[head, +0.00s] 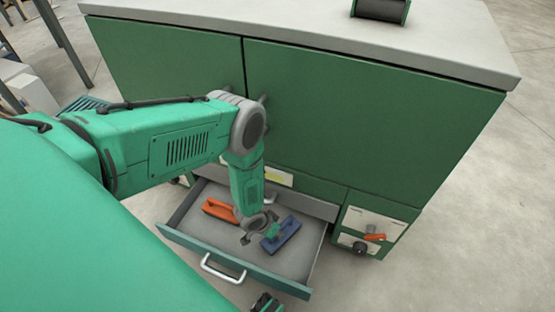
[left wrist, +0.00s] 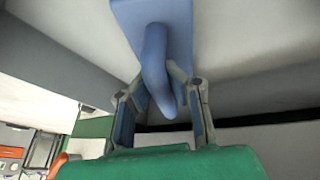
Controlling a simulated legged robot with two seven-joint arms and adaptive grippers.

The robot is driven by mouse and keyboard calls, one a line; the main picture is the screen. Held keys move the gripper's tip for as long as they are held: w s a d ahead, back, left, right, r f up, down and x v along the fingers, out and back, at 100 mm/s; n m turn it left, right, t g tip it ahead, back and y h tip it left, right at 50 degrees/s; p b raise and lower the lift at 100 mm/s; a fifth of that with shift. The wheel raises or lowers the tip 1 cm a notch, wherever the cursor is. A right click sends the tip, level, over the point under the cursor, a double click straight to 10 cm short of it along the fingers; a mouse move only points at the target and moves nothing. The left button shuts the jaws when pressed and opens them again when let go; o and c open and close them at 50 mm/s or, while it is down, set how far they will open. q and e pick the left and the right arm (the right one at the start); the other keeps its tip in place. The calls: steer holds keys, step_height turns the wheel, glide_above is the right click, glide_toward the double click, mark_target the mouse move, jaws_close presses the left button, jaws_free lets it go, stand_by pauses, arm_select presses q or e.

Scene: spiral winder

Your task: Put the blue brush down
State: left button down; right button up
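The blue brush (head: 282,236) is at the right side of the open drawer (head: 225,258), at my left gripper (head: 262,228). In the left wrist view, the curved handle of the blue brush (left wrist: 155,62) runs between the two fingers of my left gripper (left wrist: 158,90). The fingertips close in on both sides of the handle and appear to grip it. I cannot tell whether the brush touches the drawer floor. A dark and green piece at the bottom edge of the head view seems to be my right gripper (head: 266,303); its fingers cannot be made out.
An orange brush (head: 220,209) lies in the drawer, left of my left gripper. The green cabinet (head: 340,120) stands behind the drawer. A panel with an orange switch (head: 374,237) and a dark knob is at the right. The drawer floor between the brushes and front wall is clear.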

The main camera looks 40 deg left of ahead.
arm_select(q)
steer(key=shift+w+a+r, duration=0.1)
steer(key=c, duration=2.1)
jaws_free()
steer(key=shift+f, duration=0.2)
steer(key=o, duration=0.4)
steer(key=shift+a, duration=0.1)
